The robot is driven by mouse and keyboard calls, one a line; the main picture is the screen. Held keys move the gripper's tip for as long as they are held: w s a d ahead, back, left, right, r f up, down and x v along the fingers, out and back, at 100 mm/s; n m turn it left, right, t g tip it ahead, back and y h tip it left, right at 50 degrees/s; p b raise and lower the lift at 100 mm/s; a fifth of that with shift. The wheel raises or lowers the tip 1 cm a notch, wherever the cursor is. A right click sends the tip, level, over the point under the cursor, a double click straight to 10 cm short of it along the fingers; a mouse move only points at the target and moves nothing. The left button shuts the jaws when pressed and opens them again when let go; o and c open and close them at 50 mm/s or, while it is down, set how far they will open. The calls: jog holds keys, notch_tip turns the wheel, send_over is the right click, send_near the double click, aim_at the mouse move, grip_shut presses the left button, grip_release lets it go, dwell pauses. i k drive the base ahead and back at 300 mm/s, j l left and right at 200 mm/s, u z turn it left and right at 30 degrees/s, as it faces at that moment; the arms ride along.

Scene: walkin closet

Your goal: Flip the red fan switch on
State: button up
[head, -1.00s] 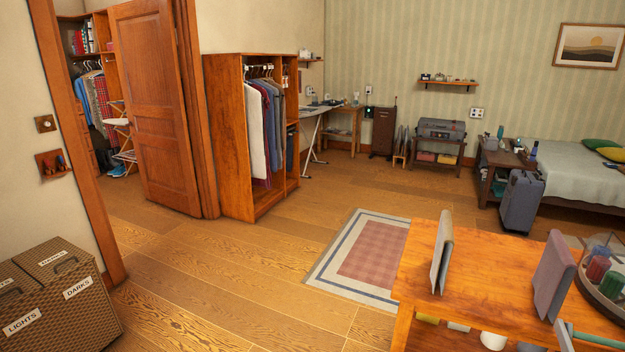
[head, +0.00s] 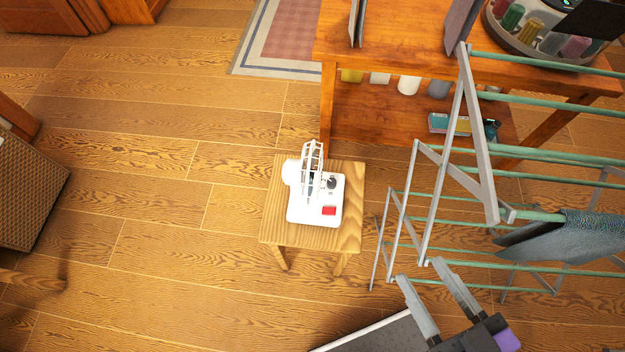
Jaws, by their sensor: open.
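A small white fan (head: 312,190) stands on a low wooden stool (head: 275,225) in the middle of the head view. Its red switch (head: 329,211) is on the front of its white base, near the right edge, beside a dark knob (head: 331,184). I cannot tell the switch's position. My gripper (head: 425,278) is at the lower right, with its two grey fingers apart and nothing between them. It is to the right of and nearer than the stool, clear of the fan.
A metal drying rack (head: 430,195) with green rods and a blue-grey cloth (head: 575,235) stands right of the stool, close to my gripper. A wooden table (head: 400,45) with a lower shelf is behind. Wooden floor (head: 150,230) left of the stool is clear.

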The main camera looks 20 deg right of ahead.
aim_at(326, 210)
jog(key=k, duration=0.2)
jog(key=j+u, duration=0.7)
jog(key=j, duration=0.15)
